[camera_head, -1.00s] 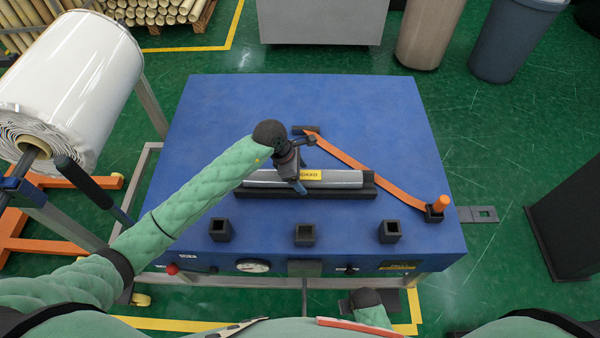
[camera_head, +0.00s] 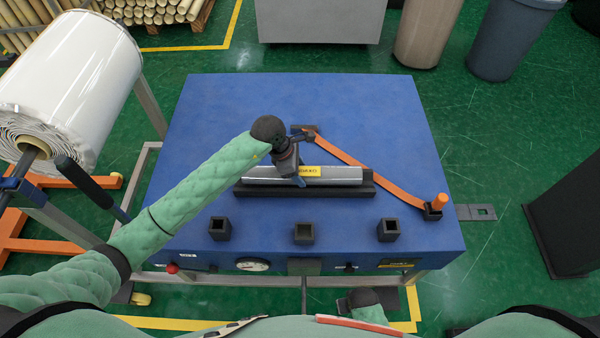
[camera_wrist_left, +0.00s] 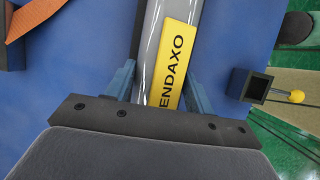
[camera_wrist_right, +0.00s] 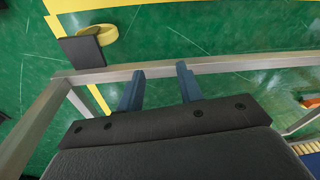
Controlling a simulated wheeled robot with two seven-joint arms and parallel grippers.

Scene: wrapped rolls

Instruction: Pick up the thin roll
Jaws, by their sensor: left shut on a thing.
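The thin roll (camera_head: 340,174) is a shiny grey-white cylinder with a yellow label. It lies lengthwise along a black cradle (camera_head: 250,191) on the blue table. I cannot tell whether it is clear of the cradle. My left gripper (camera_head: 299,180) comes down over the roll left of the label and is shut on it. In the left wrist view, the roll (camera_wrist_left: 151,55) runs between the two blue fingers, with the label beside them. My right gripper (camera_wrist_right: 160,72) shows in the right wrist view with its fingers apart and nothing between them, near a metal frame bar.
The blue table (camera_head: 240,105) carries an orange strap arm (camera_head: 365,168) behind the roll and black square sockets (camera_head: 304,233) along its front. The table's back is clear.

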